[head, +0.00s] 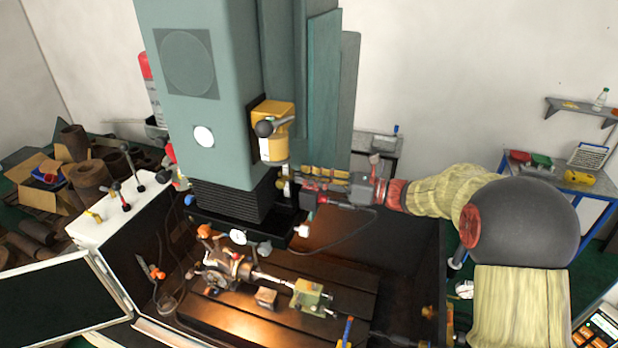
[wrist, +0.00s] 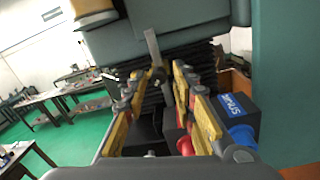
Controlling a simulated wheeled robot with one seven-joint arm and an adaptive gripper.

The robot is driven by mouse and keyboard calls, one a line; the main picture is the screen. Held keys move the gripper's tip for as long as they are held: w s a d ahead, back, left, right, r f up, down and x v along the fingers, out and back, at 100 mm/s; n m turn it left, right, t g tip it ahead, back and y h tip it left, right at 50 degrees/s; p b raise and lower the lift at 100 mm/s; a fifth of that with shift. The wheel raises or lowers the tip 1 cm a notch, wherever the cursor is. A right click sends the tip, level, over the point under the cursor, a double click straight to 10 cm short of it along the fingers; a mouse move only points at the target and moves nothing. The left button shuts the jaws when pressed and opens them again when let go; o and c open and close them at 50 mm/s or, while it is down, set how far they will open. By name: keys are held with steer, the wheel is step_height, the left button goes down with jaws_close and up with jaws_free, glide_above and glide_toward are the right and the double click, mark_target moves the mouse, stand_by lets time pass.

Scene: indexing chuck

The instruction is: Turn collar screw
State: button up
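The indexing chuck (head: 225,270) sits on the dark machine table (head: 255,325), below the spindle head, with a rod running right from it to a green tailstock (head: 312,297). I cannot pick out a collar screw for certain in either view. My gripper (head: 290,178) reaches in from the right, well above the chuck, beside the black bellows (head: 235,195). In the wrist view my gripper (wrist: 160,73) has its two yellow-and-grey fingers apart. A grey lever (wrist: 153,47) shows near the fingertips; I cannot tell whether it lies between them. No held thing shows.
A yellow box with a black knob (head: 273,130) is on the machine column just above my gripper. A black-handled white control panel (head: 120,210) stands at left. A small block (head: 266,296) lies on the machine table. A blue-framed bench (head: 575,185) stands at far right.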

steer(key=shift+o, duration=0.5)
steer(key=shift+d, duration=0.1)
steer(key=v, duration=1.2)
